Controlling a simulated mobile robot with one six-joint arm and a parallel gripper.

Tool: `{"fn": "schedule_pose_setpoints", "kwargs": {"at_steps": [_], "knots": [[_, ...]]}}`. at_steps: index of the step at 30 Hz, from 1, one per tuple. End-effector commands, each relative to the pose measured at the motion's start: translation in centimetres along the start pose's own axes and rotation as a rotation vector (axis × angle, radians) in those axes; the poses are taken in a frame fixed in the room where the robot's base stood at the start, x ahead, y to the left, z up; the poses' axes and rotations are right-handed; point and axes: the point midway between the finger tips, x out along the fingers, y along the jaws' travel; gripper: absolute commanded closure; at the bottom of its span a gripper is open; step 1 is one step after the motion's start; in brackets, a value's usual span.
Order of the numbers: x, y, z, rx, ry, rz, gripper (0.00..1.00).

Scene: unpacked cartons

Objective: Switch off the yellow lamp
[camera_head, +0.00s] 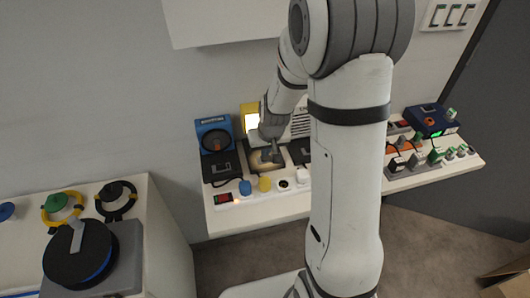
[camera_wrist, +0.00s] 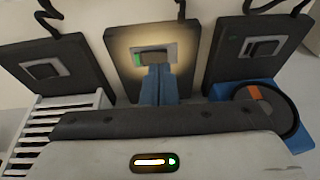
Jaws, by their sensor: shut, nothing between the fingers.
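The yellow lamp (camera_head: 249,110) stands at the back of the shelf against the wall, its white face glowing. My gripper (camera_head: 275,156) is shut and empty, reaching down to the middle of three black switch boxes in front of the lamp. In the wrist view, the blue fingertips (camera_wrist: 157,72) are at the lower edge of the middle box's rocker switch (camera_wrist: 152,58). Green shows at the rocker's left end, and warm light falls around it. I cannot tell whether the fingertips touch the rocker.
Black switch boxes flank it on the left (camera_wrist: 42,69) and right (camera_wrist: 262,48) in the wrist view, with cables behind. A blue device with a round dial (camera_head: 215,136) stands left of the lamp. A power strip (camera_head: 246,199) with coloured plugs lies along the shelf front.

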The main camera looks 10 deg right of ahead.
Motion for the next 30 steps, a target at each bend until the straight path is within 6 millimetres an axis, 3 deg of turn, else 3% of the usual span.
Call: {"fn": "schedule_pose_setpoints", "kwargs": {"at_steps": [5, 30], "knots": [[1.1, -0.1, 0.3, 0.0, 0.0, 0.0, 1.0], [2.7, -1.2, 1.0, -0.002, -0.006, -0.001, 1.0]]}}
